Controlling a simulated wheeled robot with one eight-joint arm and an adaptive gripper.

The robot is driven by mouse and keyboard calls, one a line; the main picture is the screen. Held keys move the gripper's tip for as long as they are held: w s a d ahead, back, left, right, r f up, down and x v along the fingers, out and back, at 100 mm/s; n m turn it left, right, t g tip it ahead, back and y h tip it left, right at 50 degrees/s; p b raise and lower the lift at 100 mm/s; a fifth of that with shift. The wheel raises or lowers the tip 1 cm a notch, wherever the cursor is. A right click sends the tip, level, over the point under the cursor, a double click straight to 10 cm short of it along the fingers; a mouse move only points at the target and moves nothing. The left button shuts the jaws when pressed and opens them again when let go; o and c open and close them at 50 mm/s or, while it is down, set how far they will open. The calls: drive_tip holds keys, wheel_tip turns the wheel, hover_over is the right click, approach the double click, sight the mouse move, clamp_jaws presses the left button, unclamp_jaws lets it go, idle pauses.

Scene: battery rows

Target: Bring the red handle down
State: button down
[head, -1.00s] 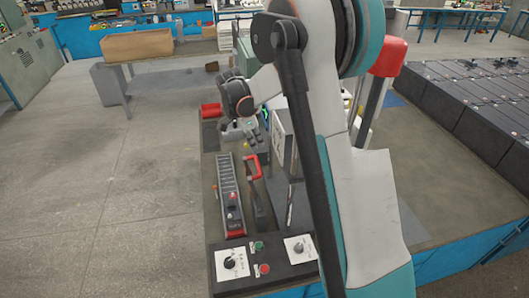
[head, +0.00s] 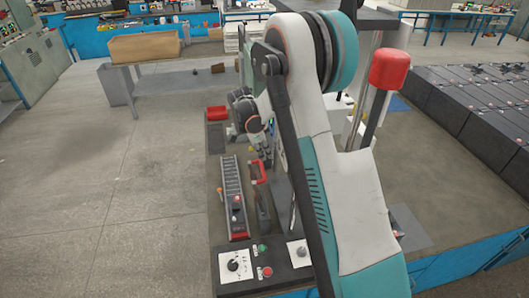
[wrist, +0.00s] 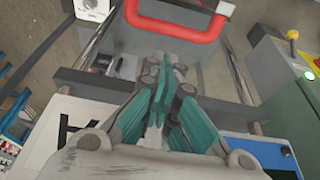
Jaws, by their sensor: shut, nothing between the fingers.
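The red handle (head: 258,172) is a red loop on a dark lever, standing on the bench between a ribbed strip and a dark panel in the head view. In the wrist view the red handle (wrist: 178,38) crosses the top as a wide U-shaped bar. My gripper (head: 264,160) is just behind the handle in the head view, pointing down. In the wrist view my gripper (wrist: 168,72) has its teal fingers together and empty, below the red bar in the picture. I cannot tell whether the fingertips touch the handle.
A control box (head: 265,262) with knobs and red and green buttons is at the bench's near end. A larger lever with a red knob (head: 389,68) rises right of my arm. A red block (head: 217,113) lies at the far end. Floor to the left is open.

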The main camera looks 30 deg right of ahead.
drive_tip(key=x, duration=0.6)
drive_tip(key=shift+d+f, duration=0.15)
drive_tip(key=shift+f, duration=0.25)
drive_tip(key=shift+w, duration=0.1)
